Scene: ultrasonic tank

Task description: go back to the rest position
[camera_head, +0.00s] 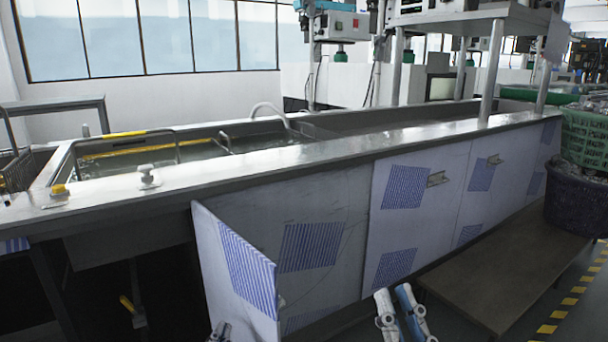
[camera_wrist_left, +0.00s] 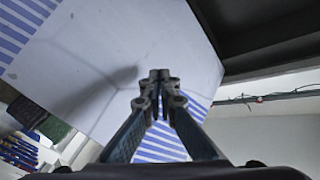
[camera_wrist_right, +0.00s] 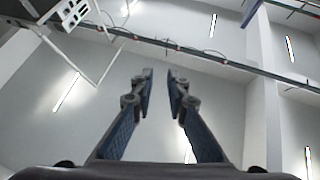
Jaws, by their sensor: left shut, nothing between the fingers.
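My left gripper (camera_head: 220,332) shows only as fingertips at the bottom edge of the head view, in front of the open cabinet door (camera_head: 235,265). In the left wrist view my left gripper (camera_wrist_left: 159,76) has its fingertips together with nothing between them. A white panel with blue stripes (camera_wrist_left: 120,50) lies beyond it. My right gripper (camera_head: 392,292) is at the bottom of the head view, in front of the lower cabinet panels. In the right wrist view my right gripper (camera_wrist_right: 160,76) has its fingers apart and empty, against the ceiling.
A long steel tank (camera_head: 130,165) with a raised rim runs across the head view above cabinet panels (camera_head: 415,200). A brown low platform (camera_head: 500,270) stands at the right, with a dark tub (camera_head: 580,205) and a green basket (camera_head: 588,140) beside it. Yellow-black floor tape (camera_head: 560,314) lies beyond.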

